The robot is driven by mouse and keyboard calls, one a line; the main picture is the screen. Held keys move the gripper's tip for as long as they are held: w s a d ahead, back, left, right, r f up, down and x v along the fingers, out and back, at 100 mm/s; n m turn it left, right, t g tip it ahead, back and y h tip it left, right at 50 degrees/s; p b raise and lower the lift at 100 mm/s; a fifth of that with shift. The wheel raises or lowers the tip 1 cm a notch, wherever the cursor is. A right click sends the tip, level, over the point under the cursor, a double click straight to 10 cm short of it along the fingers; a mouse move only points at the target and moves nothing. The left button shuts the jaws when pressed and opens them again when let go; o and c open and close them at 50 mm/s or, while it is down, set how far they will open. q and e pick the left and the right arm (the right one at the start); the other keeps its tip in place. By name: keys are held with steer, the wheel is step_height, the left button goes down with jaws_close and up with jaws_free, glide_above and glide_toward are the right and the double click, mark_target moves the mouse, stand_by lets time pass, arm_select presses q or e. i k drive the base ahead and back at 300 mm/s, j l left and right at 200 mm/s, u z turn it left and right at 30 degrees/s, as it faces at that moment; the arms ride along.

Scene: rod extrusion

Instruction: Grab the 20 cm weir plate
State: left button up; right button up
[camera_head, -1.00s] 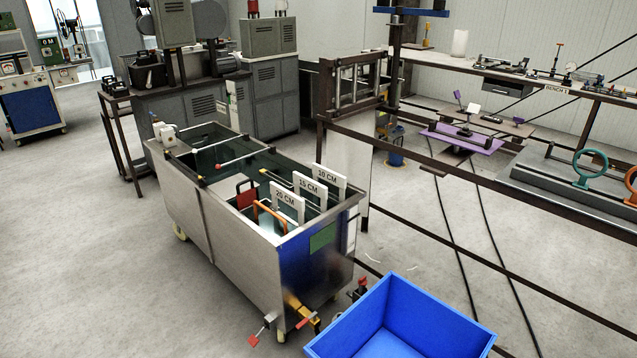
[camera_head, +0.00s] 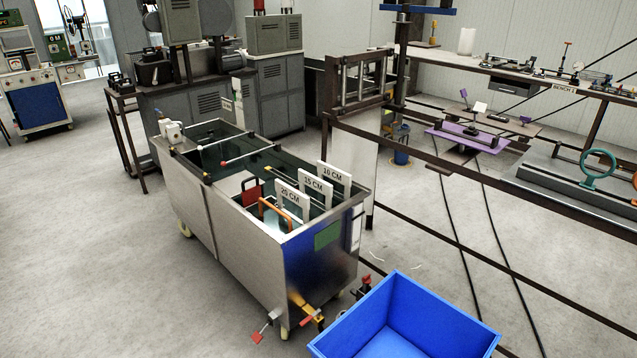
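The 20 cm weir plate (camera_head: 291,201) is a white upright plate labelled "20 CM", standing in the near end of the steel water tank (camera_head: 232,235). It is the nearest of three plates in a row. The 15 cm plate (camera_head: 315,187) and the 10 cm plate (camera_head: 335,178) stand behind it to the right. The lower parts of the plates are hidden inside the tank. An orange handle-like bar (camera_head: 272,213) is just left of the 20 cm plate. Neither of my grippers shows in the view.
An open blue bin (camera_head: 390,325) stands at the front right, near the tank. A dark metal frame (camera_head: 357,85) with rails rises behind the tank. Grey cabinets are at the back. The floor left of the tank is clear.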

mark_target(281, 189)
steer(key=i+j+z, duration=0.1)
steer(key=z, duration=0.25)
steer(key=j+z, duration=0.1)
steer(key=z, duration=0.25)
steer(key=i+j+z, duration=0.15)
steer(key=j, duration=0.2)
steer(key=i+j+z, duration=0.15)
steer(key=j, duration=0.25)
steer(key=j+z, duration=0.2)
steer(key=j, duration=0.15)
steer(key=i+j, duration=0.1)
steer(key=j, duration=0.7)
steer(key=i+j, duration=0.15)
steer(key=j, duration=0.25)
